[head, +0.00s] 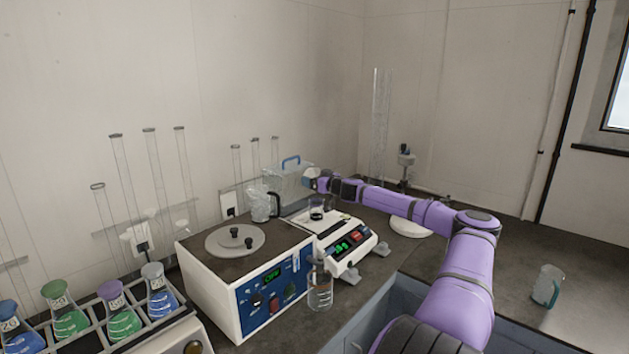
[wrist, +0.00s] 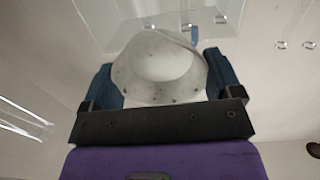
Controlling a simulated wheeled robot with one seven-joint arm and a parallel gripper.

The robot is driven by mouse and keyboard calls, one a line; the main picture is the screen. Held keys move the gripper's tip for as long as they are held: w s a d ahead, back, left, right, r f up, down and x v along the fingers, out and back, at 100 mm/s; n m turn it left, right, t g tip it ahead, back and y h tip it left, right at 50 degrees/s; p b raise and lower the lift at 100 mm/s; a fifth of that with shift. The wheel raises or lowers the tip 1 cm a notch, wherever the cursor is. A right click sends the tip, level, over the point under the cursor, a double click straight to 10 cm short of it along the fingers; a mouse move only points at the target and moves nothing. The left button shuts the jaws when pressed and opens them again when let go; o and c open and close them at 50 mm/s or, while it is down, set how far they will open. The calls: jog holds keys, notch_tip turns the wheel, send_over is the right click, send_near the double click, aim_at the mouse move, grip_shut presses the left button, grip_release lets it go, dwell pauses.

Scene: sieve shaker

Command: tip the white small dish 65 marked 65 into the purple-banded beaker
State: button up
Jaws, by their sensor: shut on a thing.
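My gripper (head: 317,181) is at the far end of my outstretched arm, in the air above the balance. In the wrist view my gripper (wrist: 158,82) has its two dark blue fingers on either side of a white dish (wrist: 158,65) and is shut on it. I cannot read a mark on the dish or tell what is in it. In the head view the dish is small and its tilt is unclear. A small glass beaker (head: 316,212) with a dark band or contents stands on the balance below my gripper; its band colour is hard to tell.
The white balance (head: 345,246) has a lit green display. A blue-fronted instrument (head: 270,295) stands left of it. A glass beaker (head: 319,292) stands in front, and a clear box with a blue handle (head: 291,160) stands behind. Flasks in a rack fill the left front.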

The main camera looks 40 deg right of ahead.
aim_at(311, 169)
jog(key=shift+w+a+r+g, duration=0.15)
jog(key=shift+w+g, duration=0.15)
jog(key=shift+g, duration=0.4)
jog(key=shift+w+d+r+g, duration=0.1)
jog(key=shift+w+r+g, duration=0.15)
jog(key=shift+g, duration=0.45)
jog(key=shift+w+a+r+g, duration=0.1)
jog(key=shift+w+g, duration=0.25)
jog(key=shift+g, duration=0.35)
jog(key=shift+g, duration=0.3)
jog(key=shift+w+r+g, duration=0.15)
jog(key=shift+w+g, duration=0.15)
jog(key=shift+g, duration=0.1)
jog(key=shift+w+r+g, duration=0.1)
jog(key=shift+w+g, duration=0.15)
jog(key=shift+g, duration=0.65)
jog(key=shift+w+g, duration=0.25)
jog(key=shift+g, duration=0.65)
